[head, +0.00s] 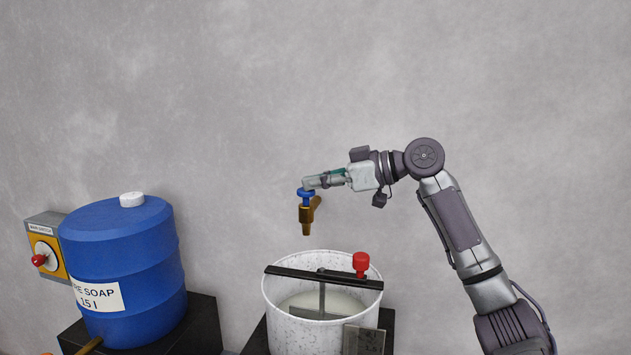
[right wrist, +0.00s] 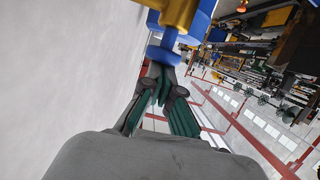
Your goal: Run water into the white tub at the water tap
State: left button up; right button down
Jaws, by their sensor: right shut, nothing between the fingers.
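The water tap (head: 307,217) is brass with a blue handle (head: 305,192) and sticks out from the grey wall. The white tub (head: 318,322) stands below it, with the spout above its rim. Pale contents show inside the tub; no stream shows under the spout. My right gripper (head: 308,184) is shut and empty, its fingertips at the top of the blue handle. In the right wrist view the fingertips (right wrist: 163,78) meet the blue handle (right wrist: 163,54); I cannot tell how firmly they touch. My left gripper is not in view.
A dark bar (head: 290,273) with a red knob (head: 361,263) lies across the tub's rim. A blue soap drum (head: 130,255) stands on a black stand at the left, beside a yellow and grey switch box (head: 47,262). The wall area above is clear.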

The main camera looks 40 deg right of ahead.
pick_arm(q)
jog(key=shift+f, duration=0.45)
pick_arm(e)
jog(key=shift+a+f, duration=0.1)
jog(key=shift+f, duration=0.6)
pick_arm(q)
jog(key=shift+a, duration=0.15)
pick_arm(e)
jog(key=shift+f, duration=0.25)
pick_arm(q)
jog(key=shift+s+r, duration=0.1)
pick_arm(e)
jog(key=shift+a+r, duration=0.1)
dwell(2.2)
